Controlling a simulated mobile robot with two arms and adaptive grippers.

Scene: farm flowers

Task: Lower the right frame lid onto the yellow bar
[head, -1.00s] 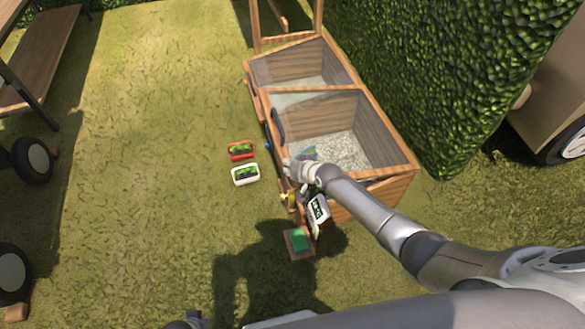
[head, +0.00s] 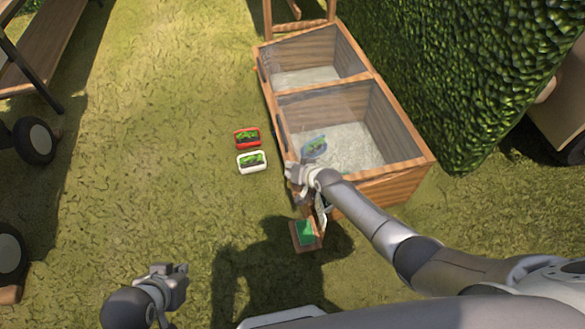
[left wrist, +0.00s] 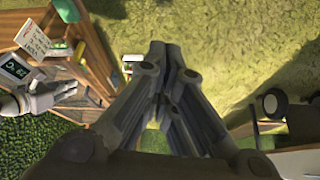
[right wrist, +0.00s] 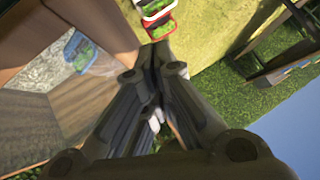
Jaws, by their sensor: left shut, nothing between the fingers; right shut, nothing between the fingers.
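The wooden frame (head: 402,180) has two glazed compartments. A clear pane (head: 312,112) seems to cover the nearer compartment; I cannot tell how far it is tilted. My right gripper (head: 291,172) is shut and empty at the frame's near left corner, beside its front edge. In the right wrist view its closed fingertips (right wrist: 155,48) show beside the frame. A small yellow piece (left wrist: 80,50), perhaps the yellow bar, shows by the frame in the left wrist view. It is not clear in the head view. My left gripper (head: 182,270) is shut and empty over the grass, away from the frame.
A red planter (head: 247,138) and a white planter (head: 252,163) stand on grass left of the frame. A blue planter (head: 314,147) is inside the nearer compartment. A green-topped wooden block (head: 304,233) stands by the near corner. A hedge (head: 460,80) lies to the right.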

